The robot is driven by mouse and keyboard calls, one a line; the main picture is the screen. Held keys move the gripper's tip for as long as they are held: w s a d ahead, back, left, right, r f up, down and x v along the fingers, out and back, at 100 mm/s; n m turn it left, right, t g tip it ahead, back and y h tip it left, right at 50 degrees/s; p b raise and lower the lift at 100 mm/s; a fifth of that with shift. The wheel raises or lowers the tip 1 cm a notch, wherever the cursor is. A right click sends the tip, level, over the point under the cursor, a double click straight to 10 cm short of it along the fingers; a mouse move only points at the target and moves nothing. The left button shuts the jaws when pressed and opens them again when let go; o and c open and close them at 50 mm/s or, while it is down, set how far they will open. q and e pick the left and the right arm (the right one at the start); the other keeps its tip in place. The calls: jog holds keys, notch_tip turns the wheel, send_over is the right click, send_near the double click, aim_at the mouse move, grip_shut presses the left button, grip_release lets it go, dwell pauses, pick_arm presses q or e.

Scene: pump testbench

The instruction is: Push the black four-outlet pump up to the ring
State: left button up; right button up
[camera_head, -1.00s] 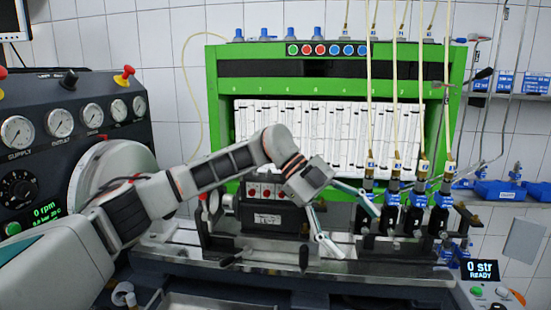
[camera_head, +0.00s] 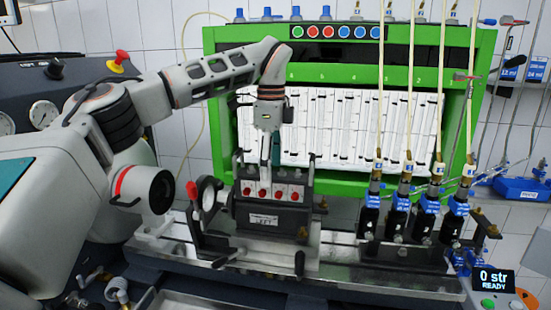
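The black pump (camera_head: 270,217) has a row of red-marked outlets on top and a white label on its front. It sits upright on the metal bed of the testbench. A dark upright ring (camera_head: 208,192) stands just left of the pump's left end; I cannot tell whether they touch. My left gripper (camera_head: 269,162) points straight down over the pump's top, close behind the outlets. Its fingers look close together, seen nearly edge-on, so their opening is unclear. Contact with the pump is also unclear. My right gripper is out of view.
Several black injectors with blue collars (camera_head: 410,215) and pale hoses stand on the bed to the right. A green cabinet (camera_head: 490,95) with glass tubes is behind. A red-knobbed lever (camera_head: 192,190) stands beside the ring. A small display (camera_head: 494,280) reads "0 str READY".

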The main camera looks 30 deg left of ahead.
aim_at(270, 189)
pick_arm(q)
notch_tip(270, 189, down, 6)
jog(key=shift+w+r, duration=0.15)
dwell(0.3)
jog(key=c, duration=2.2)
jog(key=shift+d, duration=0.1)
jog(key=shift+s, duration=0.25)
jog(key=shift+s, duration=0.15)
